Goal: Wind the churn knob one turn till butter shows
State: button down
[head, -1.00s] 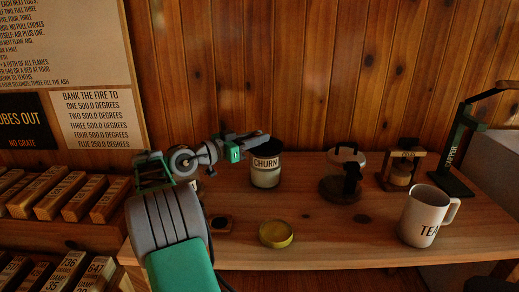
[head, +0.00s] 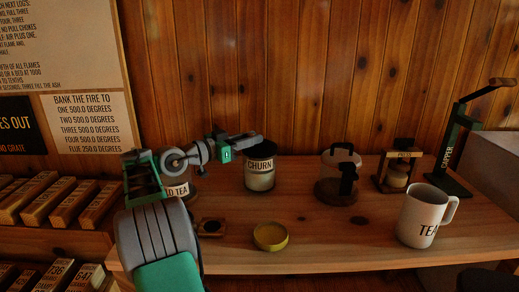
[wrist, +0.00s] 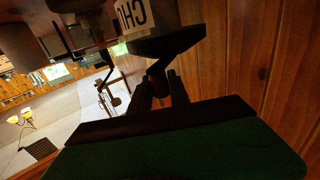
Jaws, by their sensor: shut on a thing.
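The churn (head: 260,177) is a small jar with a CHURN label, a dark top and pale contents low in the glass. It stands upright on the wooden shelf. In the wrist view the churn (wrist: 158,45) appears upside down, with part of its label showing. My gripper (head: 250,140) reaches the churn's top from the left. In the wrist view my gripper's fingers (wrist: 161,88) are shut around the small dark churn knob (wrist: 156,68). The fingers partly hide the knob. I cannot tell whether the pale contents are butter.
Right of the churn stand a clear lidded jar (head: 330,187), a small wooden-framed timer (head: 398,176), a TEA mug (head: 423,216) and a dark stand (head: 452,150). A yellow round tin (head: 270,237) lies in front. A jar labelled TEA (head: 177,190) is partly behind my arm.

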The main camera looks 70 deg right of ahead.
jog(key=b, duration=0.5)
jog(key=shift+w+d, duration=0.1)
jog(key=shift+w, duration=0.2)
jog(key=shift+r, duration=0.1)
jog(key=shift+w+f+b, duration=0.2)
jog(key=shift+b, duration=0.5)
jog(key=shift+w+d+r+b, duration=0.1)
jog(key=shift+w+b, duration=0.05)
jog(key=shift+b, duration=0.25)
jog(key=shift+w+r+p, duration=0.1)
jog(key=shift+r+p, duration=0.05)
jog(key=shift+p, duration=0.2)
jog(key=shift+w+d, duration=0.15)
jog(key=shift+w+d+p, duration=0.1)
jog(key=shift+p, duration=0.2)
